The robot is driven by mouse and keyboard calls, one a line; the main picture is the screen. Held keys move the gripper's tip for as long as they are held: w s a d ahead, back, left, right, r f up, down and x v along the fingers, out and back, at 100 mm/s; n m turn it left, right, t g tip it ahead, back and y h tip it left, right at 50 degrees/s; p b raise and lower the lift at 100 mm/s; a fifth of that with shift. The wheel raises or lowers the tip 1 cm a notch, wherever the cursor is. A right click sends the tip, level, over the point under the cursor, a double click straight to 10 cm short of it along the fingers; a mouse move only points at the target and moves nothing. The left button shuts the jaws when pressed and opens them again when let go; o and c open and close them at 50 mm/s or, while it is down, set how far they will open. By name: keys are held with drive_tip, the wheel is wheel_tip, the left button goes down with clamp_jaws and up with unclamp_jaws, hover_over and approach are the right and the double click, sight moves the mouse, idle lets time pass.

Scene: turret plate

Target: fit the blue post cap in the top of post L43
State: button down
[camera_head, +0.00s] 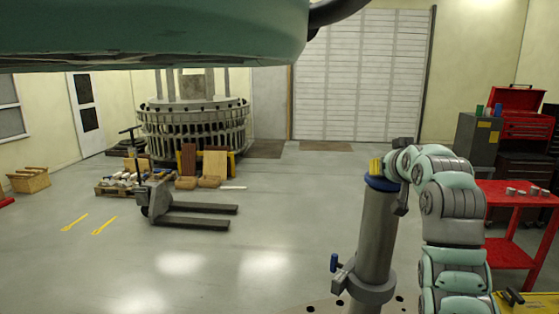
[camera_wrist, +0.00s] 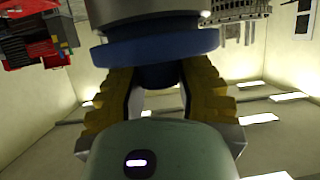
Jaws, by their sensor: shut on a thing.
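The blue post cap (camera_head: 381,184) is at the top of a thick grey post (camera_head: 377,235) in the head view. My gripper (camera_head: 376,168), with yellow fingers, is above the cap. In the wrist view my gripper (camera_wrist: 157,78) is shut on the narrow part of the blue cap (camera_wrist: 158,48), one finger on each side. The cap's wide rim lies against or very close to the end of the grey post (camera_wrist: 155,10). Any gap or tilt is too small to tell. No post label is readable.
A blue-handled clamp (camera_head: 334,263) sticks out low on the post's left. A red table (camera_head: 512,196) with small parts stands right, behind my arm. A pallet jack (camera_head: 170,205) and a large round turret structure (camera_head: 195,130) stand left. The floor between is clear.

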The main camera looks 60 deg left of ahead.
drive_tip(key=shift+f+b, duration=0.45)
drive_tip(key=shift+f, duration=0.05)
drive_tip(key=c, duration=1)
unclamp_jaws()
drive_tip(key=b+v, duration=0.1)
drive_tip(key=v, duration=1)
